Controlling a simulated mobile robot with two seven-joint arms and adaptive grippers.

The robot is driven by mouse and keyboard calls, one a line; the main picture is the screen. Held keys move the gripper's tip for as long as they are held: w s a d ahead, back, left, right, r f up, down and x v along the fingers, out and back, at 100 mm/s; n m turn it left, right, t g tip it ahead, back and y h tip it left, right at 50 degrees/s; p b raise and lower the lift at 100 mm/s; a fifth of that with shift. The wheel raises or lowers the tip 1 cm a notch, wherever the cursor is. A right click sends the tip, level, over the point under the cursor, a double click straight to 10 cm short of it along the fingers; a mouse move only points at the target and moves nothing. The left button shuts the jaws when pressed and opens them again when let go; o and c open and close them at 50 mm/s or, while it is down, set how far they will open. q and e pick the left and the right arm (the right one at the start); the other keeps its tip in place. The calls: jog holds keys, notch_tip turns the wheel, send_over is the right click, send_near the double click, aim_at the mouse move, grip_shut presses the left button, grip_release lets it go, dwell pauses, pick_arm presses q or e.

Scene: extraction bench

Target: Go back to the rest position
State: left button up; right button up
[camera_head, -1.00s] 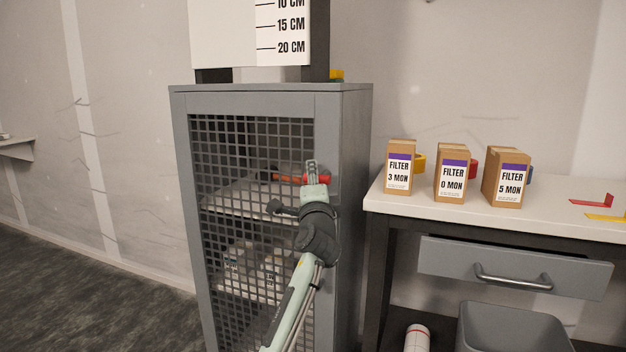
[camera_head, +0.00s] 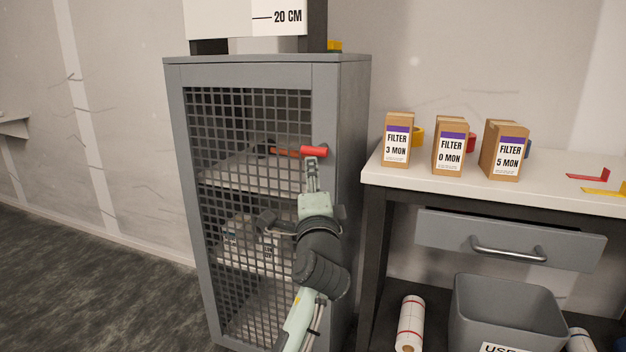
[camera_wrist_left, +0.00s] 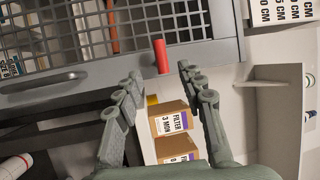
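My left gripper (camera_head: 311,163) is in front of the grey mesh-door cabinet, just below its red door handle (camera_head: 314,151) in the head view. In the left wrist view the gripper (camera_wrist_left: 160,76) has its two fingers spread with nothing between them. The red handle (camera_wrist_left: 161,56) stands just beyond the fingertips, apart from them. The cabinet (camera_head: 340,75) has its mesh door closed. My right gripper is not in view.
An orange rod (camera_head: 285,152) lies behind the mesh. A grey bin (camera_head: 505,300) stands below. Free floor (camera_head: 90,280) lies at left.

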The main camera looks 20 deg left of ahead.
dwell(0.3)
pick_arm(q)
jog(key=s+a+f+n+g+h, duration=0.1)
jog(key=s+a+f+n+g, duration=0.15)
jog(key=f, duration=0.75)
jog(key=s+a+f+n+g+h, duration=0.15)
jog(key=s+f, duration=0.25)
jog(key=f, duration=0.5)
jog(key=s+a+f+n+g, duration=0.1)
jog(key=s+f+g, duration=0.2)
jog(key=f, duration=0.7)
jog(key=s+f+n+g+h, duration=0.1)
jog(key=s+f+n+g, duration=0.2)
jog(key=s+f, duration=0.7)
jog(key=s+a+f+n+g+h, duration=0.1)
jog(key=s+f+g, duration=0.4)
jog(key=s+f, duration=0.5)
jog(key=s+n+h, duration=0.1)
jog(key=s+n, duration=0.1)
jog(key=s, duration=0.3)
jog(key=shift+s+a+f, duration=0.25)
jog(key=shift+s+f, duration=0.1)
